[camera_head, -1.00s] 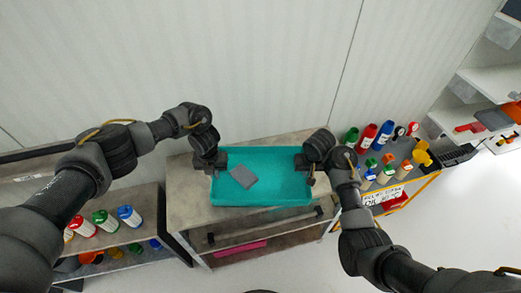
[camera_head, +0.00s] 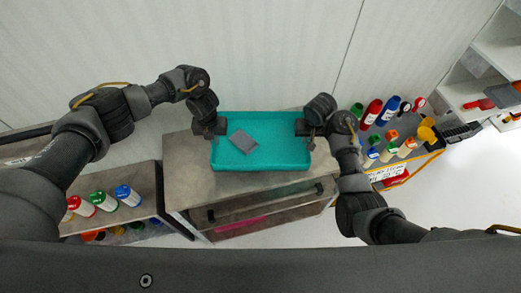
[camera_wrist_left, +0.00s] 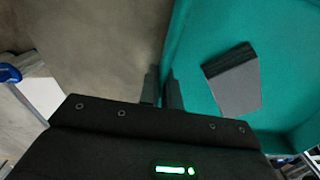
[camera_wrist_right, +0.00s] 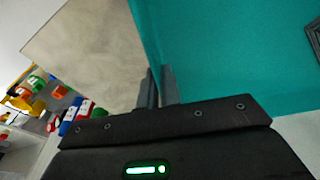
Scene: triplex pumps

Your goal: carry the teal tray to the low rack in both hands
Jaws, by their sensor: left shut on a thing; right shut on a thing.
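The teal tray (camera_head: 275,160) is at the middle of the head view, over a grey-brown bench top (camera_head: 187,170). A flat grey block (camera_head: 242,142) lies in it, left of centre. My left gripper (camera_head: 215,138) is shut on the tray's left wall. In the left wrist view its fingers (camera_wrist_left: 163,88) pinch that wall. My right gripper (camera_head: 304,138) is shut on the right wall, and its fingers (camera_wrist_right: 157,88) show in the right wrist view. The tray looks about level; I cannot tell its height above the bench. I cannot tell which furniture is the low rack.
A shelf unit (camera_head: 150,190) with several capped bottles stands left of the bench. A cart (camera_head: 425,153) with bottles and yellow parts stands to the right. White shelving (camera_head: 485,85) is at the far right. A pale wall (camera_head: 270,50) is behind. Open floor (camera_head: 470,210) shows at lower right.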

